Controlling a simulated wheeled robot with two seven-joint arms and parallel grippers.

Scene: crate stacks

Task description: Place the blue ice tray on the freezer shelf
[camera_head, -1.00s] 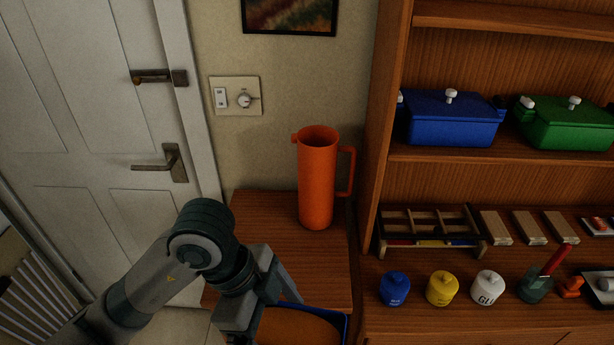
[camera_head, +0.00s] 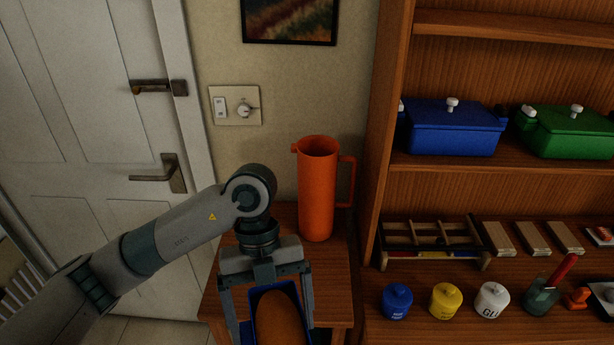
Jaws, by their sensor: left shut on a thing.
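A blue tray (camera_head: 253,300) with a rounded orange-brown thing lying in it shows at the bottom of the head view, over the small wooden table. My left gripper (camera_head: 270,328) comes down over it, one finger on each side, and is shut on the tray. The tray's near end is cut off by the frame edge, so I cannot tell whether it is lifted or resting. I see no ice cubes, no freezer and no freezer shelf. My right gripper is not in view.
An orange jug (camera_head: 317,190) stands on the small table (camera_head: 335,275) just behind the gripper. A wooden shelf unit (camera_head: 390,150) to the right holds a blue lidded pot (camera_head: 452,130), a green one (camera_head: 565,135), and several small jars. A white door (camera_head: 75,150) is at left.

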